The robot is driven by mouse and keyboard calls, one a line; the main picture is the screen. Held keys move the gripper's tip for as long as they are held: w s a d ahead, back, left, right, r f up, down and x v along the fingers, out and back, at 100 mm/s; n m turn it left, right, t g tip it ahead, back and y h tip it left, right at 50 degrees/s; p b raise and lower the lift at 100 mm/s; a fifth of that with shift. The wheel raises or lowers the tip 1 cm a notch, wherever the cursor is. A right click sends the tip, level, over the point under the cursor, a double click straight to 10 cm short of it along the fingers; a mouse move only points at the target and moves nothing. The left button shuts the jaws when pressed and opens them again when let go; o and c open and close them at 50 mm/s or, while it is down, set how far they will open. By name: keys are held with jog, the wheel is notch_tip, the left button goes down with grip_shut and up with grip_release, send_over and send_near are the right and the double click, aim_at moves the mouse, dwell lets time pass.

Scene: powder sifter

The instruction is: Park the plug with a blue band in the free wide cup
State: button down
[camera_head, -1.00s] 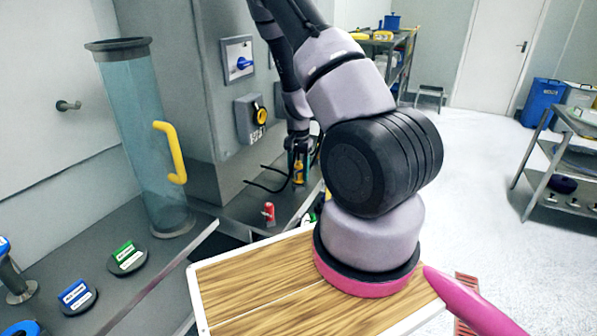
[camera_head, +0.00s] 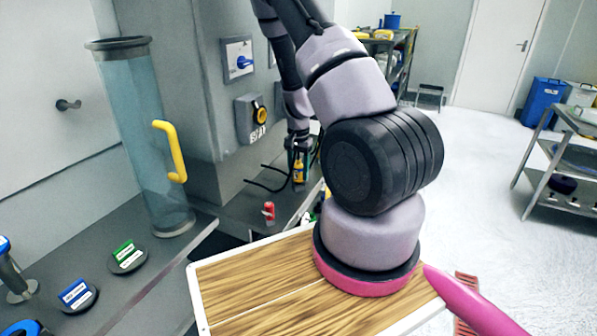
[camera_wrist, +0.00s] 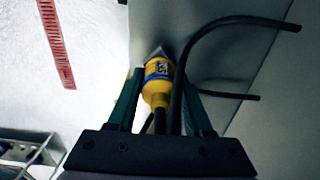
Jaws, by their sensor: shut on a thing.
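The plug with a blue band (camera_wrist: 156,93) is yellow, with a dark cable at its near end and a grey tip at its far end. The blue band shows near that tip in the wrist view. My gripper (camera_wrist: 157,88) is shut on it. In the head view, my gripper (camera_head: 299,150) is at the far end of the arm, with the small yellow plug (camera_head: 299,172) hanging below it, over or beside the grey bench. I cannot make out the wide cups in either view.
A red piece (camera_head: 268,211) stands on the grey bench (camera_head: 240,208). Black cables (camera_wrist: 229,95) loop near the plug. A yellow rotary switch (camera_head: 260,113) is on the cabinet wall. A tall clear cylinder (camera_head: 148,140) stands at left; a wooden board (camera_head: 245,285) lies in front.

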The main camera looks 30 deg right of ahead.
jog(key=shift+f, duration=0.75)
jog(key=shift+c, duration=1.1)
grip_release()
